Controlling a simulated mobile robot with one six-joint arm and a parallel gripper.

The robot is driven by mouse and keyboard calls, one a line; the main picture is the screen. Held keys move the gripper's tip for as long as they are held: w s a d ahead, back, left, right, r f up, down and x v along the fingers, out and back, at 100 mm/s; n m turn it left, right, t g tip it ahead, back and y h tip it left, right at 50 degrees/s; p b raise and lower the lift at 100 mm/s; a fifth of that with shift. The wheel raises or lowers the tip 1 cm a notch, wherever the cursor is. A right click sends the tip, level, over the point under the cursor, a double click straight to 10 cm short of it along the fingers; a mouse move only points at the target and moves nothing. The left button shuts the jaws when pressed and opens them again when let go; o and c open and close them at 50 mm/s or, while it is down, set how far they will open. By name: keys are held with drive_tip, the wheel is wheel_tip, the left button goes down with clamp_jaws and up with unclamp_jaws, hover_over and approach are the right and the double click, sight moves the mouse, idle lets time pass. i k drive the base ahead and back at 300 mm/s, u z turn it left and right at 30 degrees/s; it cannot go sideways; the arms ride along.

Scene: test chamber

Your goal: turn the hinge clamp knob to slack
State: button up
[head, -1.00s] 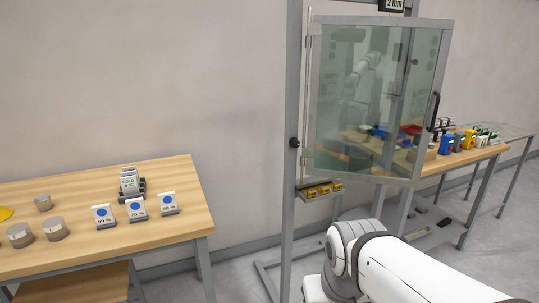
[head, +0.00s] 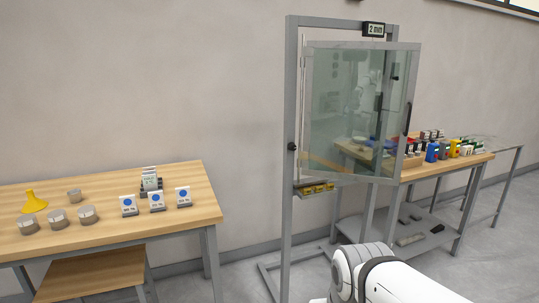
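A glass door (head: 352,110) in a grey frame (head: 290,120) stands partly open at the middle of the head view. A small black knob (head: 291,146) sits on the left, hinge-side post, about halfway up. Its setting is too small to tell. A dark handle (head: 408,118) is on the door's right edge. My white arm shows at the lower right, below and in front of the door, apart from the knob. My gripper is out of view.
A wooden table (head: 200,212) with cards, metal weights (head: 57,217) and a yellow funnel (head: 33,203) is at left. A yellow-marked strip (head: 315,188) sits below the door. Another table (head: 478,158) with colored items stands behind right. Floor shows between left table and frame.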

sight(291, 147)
drive_tip(key=z, duration=0.15)
drive_tip(key=i, duration=0.95)
drive_tip(key=u, duration=0.05)
